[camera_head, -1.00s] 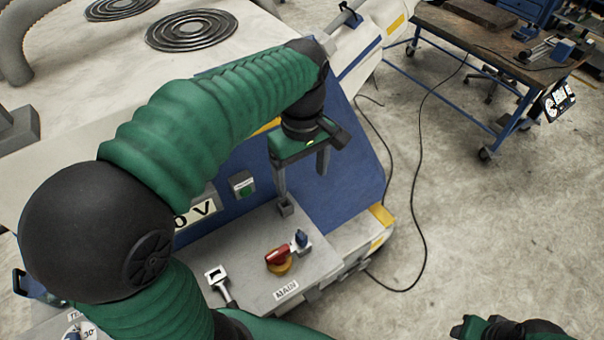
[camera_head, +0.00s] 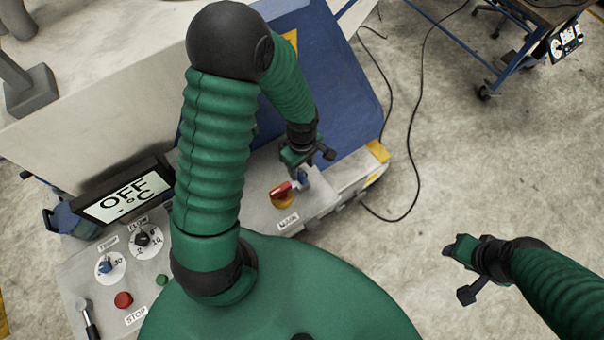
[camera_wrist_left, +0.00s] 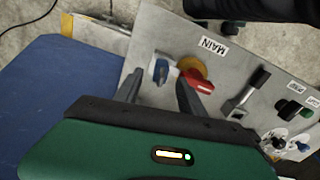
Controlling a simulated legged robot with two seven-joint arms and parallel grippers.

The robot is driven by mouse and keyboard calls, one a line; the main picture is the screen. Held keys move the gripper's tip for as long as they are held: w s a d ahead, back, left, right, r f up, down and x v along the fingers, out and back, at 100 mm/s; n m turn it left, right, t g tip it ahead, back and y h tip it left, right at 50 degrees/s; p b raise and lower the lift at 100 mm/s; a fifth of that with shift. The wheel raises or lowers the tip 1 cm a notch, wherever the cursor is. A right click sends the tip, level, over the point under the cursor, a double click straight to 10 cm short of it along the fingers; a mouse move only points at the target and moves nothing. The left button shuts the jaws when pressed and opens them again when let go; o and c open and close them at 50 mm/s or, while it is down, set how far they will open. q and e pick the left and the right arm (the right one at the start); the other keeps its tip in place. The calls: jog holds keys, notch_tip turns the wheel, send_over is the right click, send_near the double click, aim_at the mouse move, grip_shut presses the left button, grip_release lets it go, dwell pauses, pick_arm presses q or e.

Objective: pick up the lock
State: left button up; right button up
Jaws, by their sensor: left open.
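The lock (camera_head: 303,177) is a small blue padlock beside the red and yellow main switch (camera_head: 283,193) on the grey panel. In the left wrist view the lock (camera_wrist_left: 161,69) shows between and just beyond the finger tips, with a pale part around it. My left gripper (camera_head: 301,166) hangs over it in the head view and partly covers it. Its two fingers are spread and empty in the left wrist view (camera_wrist_left: 158,88). I cannot tell whether they touch the lock.
The red switch handle (camera_wrist_left: 196,80) is close beside the right-hand finger in the wrist view. A lever (camera_wrist_left: 247,95) and knobs stand further along the panel. The blue sloped housing (camera_head: 335,115) rises behind the gripper. Cables lie on the open floor at right.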

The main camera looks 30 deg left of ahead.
aim_at(302, 174)
pick_arm(q)
notch_tip(302, 174, down, 4)
jog(key=shift+s+p, duration=0.1)
jog(key=shift+p, duration=0.5)
jog(key=shift+f, duration=0.35)
grip_shut()
